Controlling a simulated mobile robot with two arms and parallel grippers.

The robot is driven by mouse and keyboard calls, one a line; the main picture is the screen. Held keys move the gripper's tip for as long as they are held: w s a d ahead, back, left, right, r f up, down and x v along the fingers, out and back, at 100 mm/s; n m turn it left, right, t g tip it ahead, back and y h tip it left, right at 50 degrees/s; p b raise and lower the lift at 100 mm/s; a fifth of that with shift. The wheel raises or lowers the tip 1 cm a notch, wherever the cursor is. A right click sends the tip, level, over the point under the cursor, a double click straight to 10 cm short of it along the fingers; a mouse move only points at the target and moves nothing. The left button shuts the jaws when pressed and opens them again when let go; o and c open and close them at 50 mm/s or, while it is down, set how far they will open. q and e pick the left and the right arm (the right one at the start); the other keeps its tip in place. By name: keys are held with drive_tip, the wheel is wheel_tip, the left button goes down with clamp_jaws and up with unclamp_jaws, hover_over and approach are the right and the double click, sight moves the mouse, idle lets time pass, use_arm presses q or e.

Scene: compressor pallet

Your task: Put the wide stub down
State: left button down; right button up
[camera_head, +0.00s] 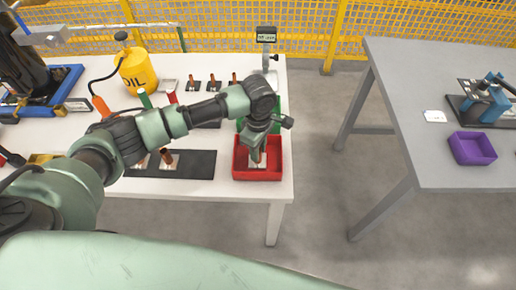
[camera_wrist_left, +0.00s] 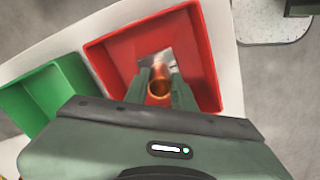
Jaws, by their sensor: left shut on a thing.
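My left gripper (camera_head: 257,155) reaches down into the red tray (camera_head: 257,175) at the front right corner of the white table. It is shut on the wide stub, an upright copper tube on a silvery square plate (camera_head: 258,166). In the left wrist view the copper stub (camera_wrist_left: 159,88) stands between the fingers, inside the walls of the red tray (camera_wrist_left: 205,75). Whether its plate touches the tray floor cannot be told. The gripper hides part of the stub. My right gripper is not in view.
A green tray (camera_wrist_left: 45,95) sits beside the red one. More copper stubs stand on a black mat (camera_head: 196,168) and farther back. A yellow oil can (camera_head: 137,72) and a gauge stand (camera_head: 266,62) are behind. A grey table with a purple tray (camera_head: 472,150) is at right.

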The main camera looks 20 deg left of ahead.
use_arm(q)
drive_tip(key=c, duration=1.2)
unclamp_jaws()
drive_tip(key=shift+o, duration=0.2)
wheel_tip(320, 180, up, 12)
drive_tip(key=shift+r, duration=0.2)
